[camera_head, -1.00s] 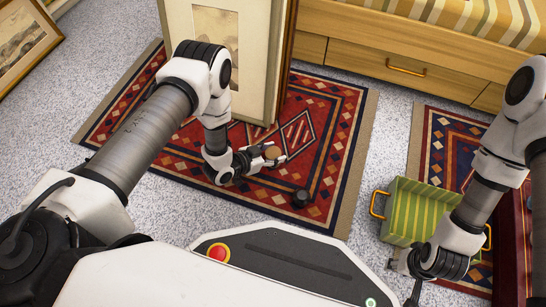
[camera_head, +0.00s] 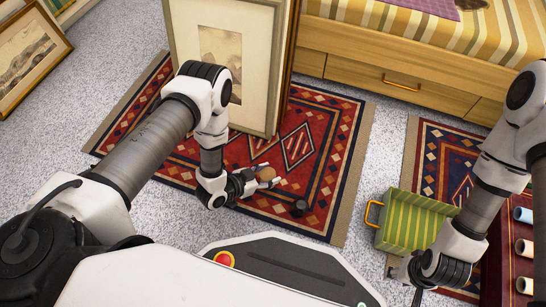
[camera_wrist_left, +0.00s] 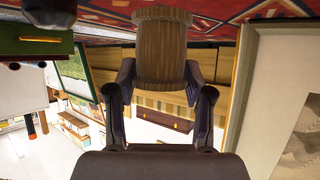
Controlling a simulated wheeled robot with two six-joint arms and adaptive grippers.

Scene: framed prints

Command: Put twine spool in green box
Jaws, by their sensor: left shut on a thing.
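The twine spool is a small brown round thing (camera_head: 266,174) in the head view. In the left wrist view it is a ribbed brown cylinder (camera_wrist_left: 161,50) between the fingers. My left gripper (camera_head: 262,178) is shut on it, over the red patterned rug. The green box (camera_head: 412,222) is striped green, with an orange handle on its left side. It stands to the right of my left gripper, and my right arm covers part of it. My right gripper (camera_head: 416,280) is at the box's near side; its fingers are mostly hidden.
Framed prints (camera_head: 225,60) stand upright behind my left gripper. A wooden drawer bed (camera_head: 400,90) is at the back. A dark red rack (camera_head: 515,245) is at the right.

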